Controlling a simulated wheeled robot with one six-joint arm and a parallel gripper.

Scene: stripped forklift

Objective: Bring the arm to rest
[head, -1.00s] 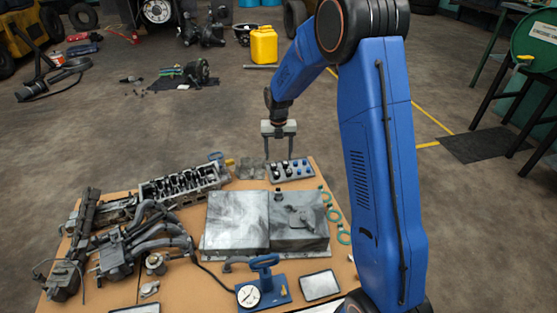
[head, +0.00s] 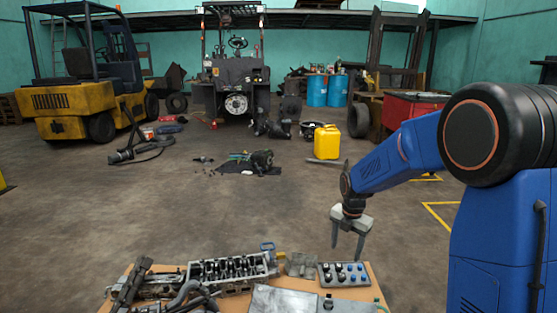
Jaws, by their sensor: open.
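My blue arm (head: 400,155) reaches in from the right side of the head view. My gripper (head: 348,248) points down, open and empty, its two grey fingers apart. It hangs over or just behind the far right part of the workbench, near a small grey tray of knobs (head: 343,273). The fingertips look clear of the tray; the exact height above the bench cannot be told.
The workbench (head: 376,287) carries an engine head (head: 228,268), a grey metal plate (head: 285,300) and dark pipe parts (head: 140,285). A yellow canister (head: 327,142), a stripped forklift (head: 237,85) and a yellow forklift (head: 85,90) stand beyond.

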